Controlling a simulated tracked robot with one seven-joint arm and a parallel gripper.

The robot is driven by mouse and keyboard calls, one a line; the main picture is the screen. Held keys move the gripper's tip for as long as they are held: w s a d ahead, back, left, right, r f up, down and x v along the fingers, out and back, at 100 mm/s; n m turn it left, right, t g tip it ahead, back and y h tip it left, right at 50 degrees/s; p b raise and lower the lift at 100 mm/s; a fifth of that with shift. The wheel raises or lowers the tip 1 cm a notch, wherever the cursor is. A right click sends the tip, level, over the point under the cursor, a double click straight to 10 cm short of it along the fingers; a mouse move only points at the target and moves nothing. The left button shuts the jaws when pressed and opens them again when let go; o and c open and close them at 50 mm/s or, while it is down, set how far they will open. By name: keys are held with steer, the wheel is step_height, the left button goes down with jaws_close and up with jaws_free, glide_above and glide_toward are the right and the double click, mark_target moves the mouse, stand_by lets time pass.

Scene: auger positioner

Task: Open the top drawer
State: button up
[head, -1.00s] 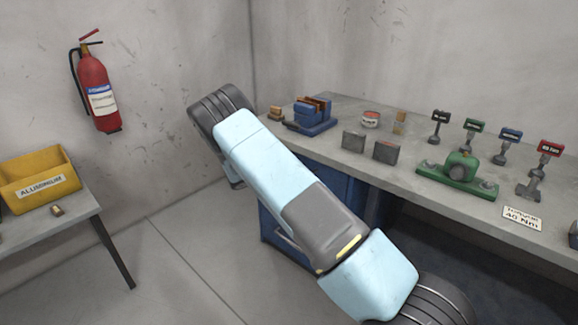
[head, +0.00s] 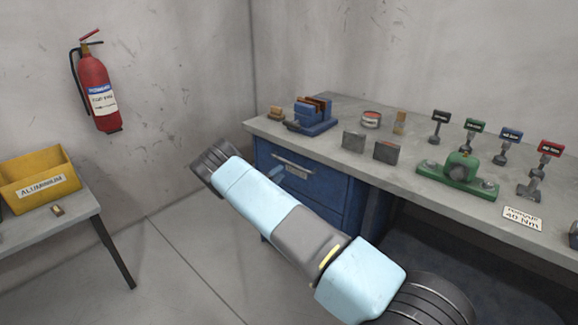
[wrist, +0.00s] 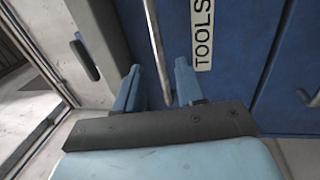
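The blue top drawer (head: 328,187) sits under the left end of the workbench and looks shut. In the wrist view its blue front (wrist: 235,45) fills the upper right, with a white TOOLS label (wrist: 203,35). A thin metal bar handle (wrist: 154,40) runs beside the label. My gripper (wrist: 157,78) is open, with one light-blue finger on each side of the handle's line. I see gaps between the bar and the fingers, and I cannot tell the depth between them.
A lower drawer's handle (wrist: 308,97) shows at the wrist view's right. The grey benchtop (head: 400,175) above holds a blue vise (head: 313,115), a green fixture (head: 460,175) and several tools. A yellow bin (head: 40,178) stands on the left table. The floor between is clear.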

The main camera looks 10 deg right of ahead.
mark_target(290, 164)
steer(key=x, duration=0.8)
jaws_close()
stand_by(0.5)
